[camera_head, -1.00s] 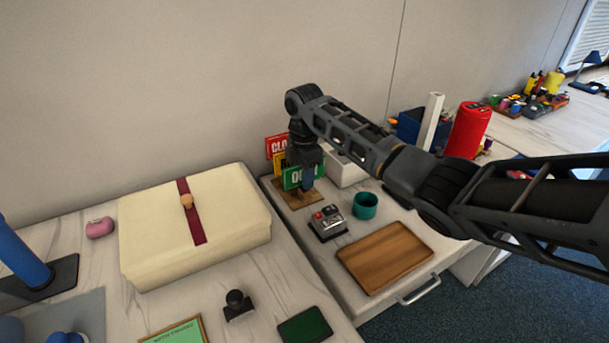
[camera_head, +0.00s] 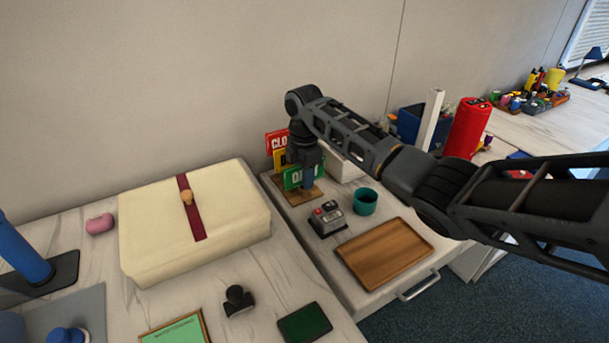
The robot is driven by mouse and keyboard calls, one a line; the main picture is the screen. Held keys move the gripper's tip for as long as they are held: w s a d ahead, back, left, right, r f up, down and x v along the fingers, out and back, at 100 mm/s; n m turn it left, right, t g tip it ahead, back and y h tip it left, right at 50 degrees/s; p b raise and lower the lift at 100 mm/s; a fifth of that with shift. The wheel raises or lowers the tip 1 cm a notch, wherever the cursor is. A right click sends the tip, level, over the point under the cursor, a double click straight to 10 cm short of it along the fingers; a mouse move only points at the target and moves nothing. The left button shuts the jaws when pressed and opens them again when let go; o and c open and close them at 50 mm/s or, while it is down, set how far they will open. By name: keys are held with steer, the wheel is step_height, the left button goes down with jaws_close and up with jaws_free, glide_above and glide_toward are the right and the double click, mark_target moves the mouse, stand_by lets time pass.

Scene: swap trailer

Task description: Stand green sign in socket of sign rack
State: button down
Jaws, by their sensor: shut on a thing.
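The green sign (camera_head: 293,179) with white letters stands upright at the front of the wooden sign rack (camera_head: 304,199). My gripper (camera_head: 307,184) points down over the rack, shut on the green sign near its right side. A red sign (camera_head: 276,141) and a yellow sign (camera_head: 279,158) stand behind it in the rack, partly hidden by my gripper and the green sign. The foot of the green sign is too small to tell whether it sits in a socket.
A grey device with a red button (camera_head: 327,219) and a teal cup (camera_head: 365,201) stand just right of the rack. A wooden tray (camera_head: 384,254) lies in front. A large cream box (camera_head: 150,230) stands to the left. A white box (camera_head: 343,168) is behind my wrist.

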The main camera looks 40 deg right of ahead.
steer(key=shift+f, duration=0.15)
steer(key=c, duration=1.1)
jaws_free()
steer(key=o, duration=0.6)
steer(key=shift+r, duration=0.2)
steer(key=shift+w+r, duration=0.1)
steer(key=shift+r, duration=0.05)
steer(key=shift+w+d+r+p, duration=0.1)
steer(key=shift+r+p, duration=1.05)
steer(key=shift+r, duration=0.15)
steer(key=shift+o, duration=0.4)
steer(key=shift+r+p, duration=0.6)
steer(key=shift+r, duration=0.05)
steer(key=shift+o, duration=1.1)
steer(key=shift+r, duration=0.2)
steer(key=shift+r+p, duration=2.2)
steer(key=shift+p, duration=0.05)
